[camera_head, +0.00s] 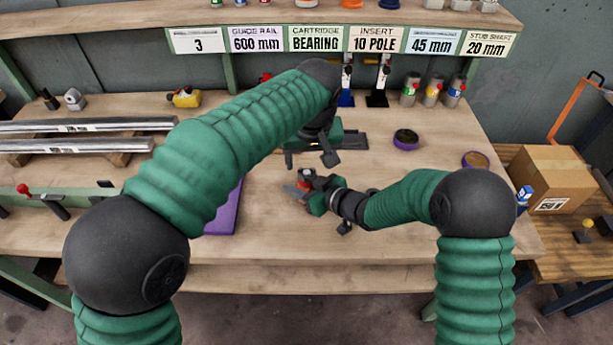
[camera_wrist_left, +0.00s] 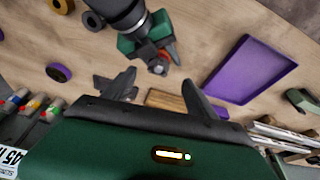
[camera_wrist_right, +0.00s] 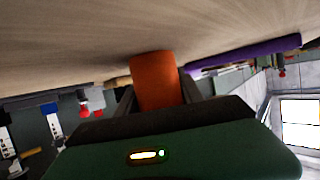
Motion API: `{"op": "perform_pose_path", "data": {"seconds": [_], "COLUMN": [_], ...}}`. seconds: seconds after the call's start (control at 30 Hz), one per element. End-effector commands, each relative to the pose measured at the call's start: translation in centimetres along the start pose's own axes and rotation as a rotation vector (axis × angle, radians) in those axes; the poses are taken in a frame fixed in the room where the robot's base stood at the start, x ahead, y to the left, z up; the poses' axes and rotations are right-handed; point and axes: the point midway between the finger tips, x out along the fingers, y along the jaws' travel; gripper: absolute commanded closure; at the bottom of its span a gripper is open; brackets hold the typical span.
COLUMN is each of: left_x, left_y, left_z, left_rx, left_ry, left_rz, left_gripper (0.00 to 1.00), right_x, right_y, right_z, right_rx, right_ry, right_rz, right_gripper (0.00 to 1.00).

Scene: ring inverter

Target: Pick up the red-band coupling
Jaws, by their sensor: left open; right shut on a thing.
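The red-band coupling (camera_head: 305,178) shows as a small orange-red cylinder near the middle of the bench. In the right wrist view the coupling (camera_wrist_right: 156,80) stands between the fingers. My right gripper (camera_head: 308,188) is shut on it, low over the bench top; whether the coupling touches the bench I cannot tell. The left wrist view also shows the coupling (camera_wrist_left: 157,66). My left gripper (camera_wrist_left: 155,88) is open and empty, farther back on the bench than the right one. In the head view its arm partly hides it.
A purple tray (camera_head: 226,218) lies left of the right gripper, partly behind my left arm. Two purple-rimmed round parts (camera_head: 405,140) (camera_head: 475,160) lie to the right. Metal rails (camera_head: 80,125) lie at left. Bottles (camera_head: 432,90) stand at the back right.

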Motion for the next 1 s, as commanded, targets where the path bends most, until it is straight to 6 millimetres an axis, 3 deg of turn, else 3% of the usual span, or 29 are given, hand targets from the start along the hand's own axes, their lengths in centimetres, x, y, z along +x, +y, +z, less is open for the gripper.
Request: {"op": "perform_pose_path", "data": {"seconds": [0.13,0.27,0.5,0.67,0.9,1.0], "left_x": [-1.4,-1.3,3.5,5.3,9.4,10.0], "left_y": [1.3,1.4,0.8,0.7,0.3,0.2], "left_z": [0.1,0.0,-0.4,-0.5,-0.8,-0.9], "left_rx": [-0.186,-0.257,-0.262,-0.262,-0.261,-0.261], "left_ry": [0.058,0.081,0.08,0.081,0.079,0.081], "left_rz": [-0.078,-0.103,-0.105,-0.102,-0.102,-0.1], "left_gripper": [0.34,0.34,0.34,0.34,0.34,0.34], "right_x": [0.0,0.0,0.0,0.0,0.0,0.0], "right_y": [0.1,0.1,0.1,0.1,0.1,0.1], "right_z": [0.0,0.0,-0.1,-0.1,-0.1,-0.1], "right_rx": [0.0,0.0,0.0,0.0,0.0,0.0], "right_ry": [0.0,0.001,0.001,0.001,0.001,0.001], "right_rz": [0.002,0.002,0.001,0.001,0.001,0.001], "right_gripper": [1.0,1.0,1.0,1.0,1.0,1.0]}}
